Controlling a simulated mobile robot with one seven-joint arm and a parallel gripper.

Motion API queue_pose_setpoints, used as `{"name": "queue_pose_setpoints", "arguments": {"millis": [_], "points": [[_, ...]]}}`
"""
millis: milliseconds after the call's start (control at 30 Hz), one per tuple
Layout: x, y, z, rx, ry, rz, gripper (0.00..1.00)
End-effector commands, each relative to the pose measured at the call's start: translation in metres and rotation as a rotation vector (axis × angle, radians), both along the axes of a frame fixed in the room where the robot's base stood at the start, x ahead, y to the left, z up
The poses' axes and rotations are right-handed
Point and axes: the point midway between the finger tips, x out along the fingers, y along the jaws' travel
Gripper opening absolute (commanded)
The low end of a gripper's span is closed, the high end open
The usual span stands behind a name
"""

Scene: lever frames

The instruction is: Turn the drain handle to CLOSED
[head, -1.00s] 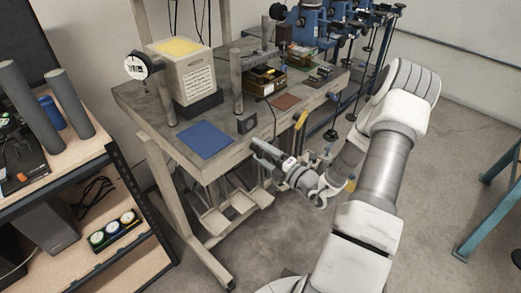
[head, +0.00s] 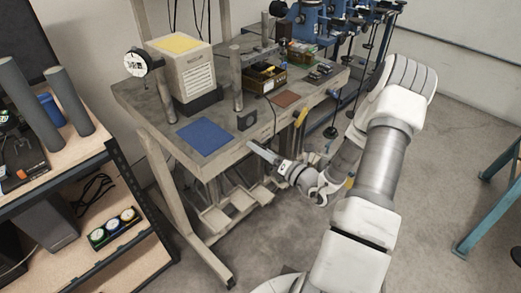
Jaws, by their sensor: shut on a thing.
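My gripper (head: 262,154) reaches in from the right, just in front of the front edge of the workbench (head: 155,125). Its narrow fingers point left towards that edge and are closed. What lies between them is too small and covered to make out; the drain handle itself does not show clearly there. A yellow bar (head: 301,116) sticks out at the bench's front edge, right of and above the fingertips, slanting down to the left. I cannot tell whether it belongs to the drain handle. No CLOSED marking is readable.
On the bench are a blue mat (head: 204,136), a pale box with a yellow top (head: 184,65), a post (head: 237,80) and a brown mat (head: 285,99). A shelf (head: 125,185) stands at left. Bare floor (head: 440,160) lies right of my arm.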

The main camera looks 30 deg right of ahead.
Motion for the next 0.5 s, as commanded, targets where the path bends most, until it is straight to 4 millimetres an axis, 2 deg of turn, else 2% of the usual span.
{"name": "queue_pose_setpoints", "arguments": {"millis": [500], "points": [[-0.0001, -0.0009, 0.0001, -0.036, -0.013, -0.001, 0.22]]}}
